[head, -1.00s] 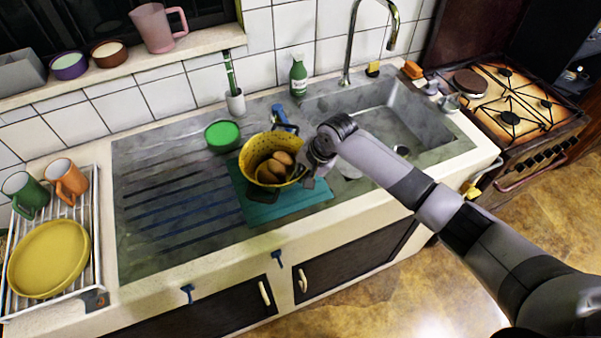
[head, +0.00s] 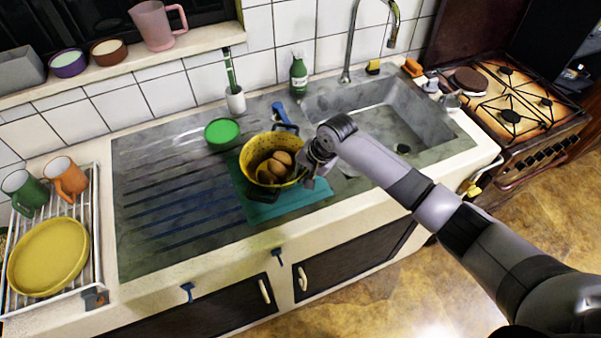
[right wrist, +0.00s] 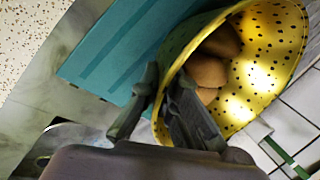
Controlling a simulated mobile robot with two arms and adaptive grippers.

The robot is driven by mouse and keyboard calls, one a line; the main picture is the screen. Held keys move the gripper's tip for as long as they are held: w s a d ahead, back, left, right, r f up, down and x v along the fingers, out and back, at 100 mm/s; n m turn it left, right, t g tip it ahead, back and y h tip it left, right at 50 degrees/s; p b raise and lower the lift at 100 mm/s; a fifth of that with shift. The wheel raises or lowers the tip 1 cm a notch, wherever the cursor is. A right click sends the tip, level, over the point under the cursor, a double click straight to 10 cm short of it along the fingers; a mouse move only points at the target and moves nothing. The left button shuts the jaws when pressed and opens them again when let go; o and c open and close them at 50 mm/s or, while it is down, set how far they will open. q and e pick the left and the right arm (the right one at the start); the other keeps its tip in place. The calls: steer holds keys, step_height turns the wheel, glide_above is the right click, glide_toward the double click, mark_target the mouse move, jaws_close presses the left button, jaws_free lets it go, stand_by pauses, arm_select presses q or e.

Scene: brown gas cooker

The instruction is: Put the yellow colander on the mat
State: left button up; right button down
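The yellow colander (head: 255,147) has dark handles and several brown, egg-like things inside. In the head view it stands about level over the teal mat (head: 290,205), seemingly resting on it; its base is hidden. My right gripper (head: 308,165) is at the colander's right rim. In the right wrist view, the fingers (right wrist: 164,82) are apart, one outside the colander (right wrist: 275,45) and one over its inner side, with the rim between them. The mat (right wrist: 115,45) lies beyond the fingers there. My left gripper is not in view.
A green bowl (head: 222,132) stands behind and left of the colander, a blue brush-like thing (head: 279,112) behind it. The sink basin (head: 375,115) is to the right. A rack (head: 88,275) with mugs and a yellow plate (head: 48,257) is at the left.

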steer(key=shift+f, duration=0.1)
steer(key=c, duration=2.3)
jaws_free()
steer(key=o, duration=0.6)
steer(key=shift+f, duration=0.2)
steer(key=shift+r, duration=0.1)
steer(key=v, duration=1.2)
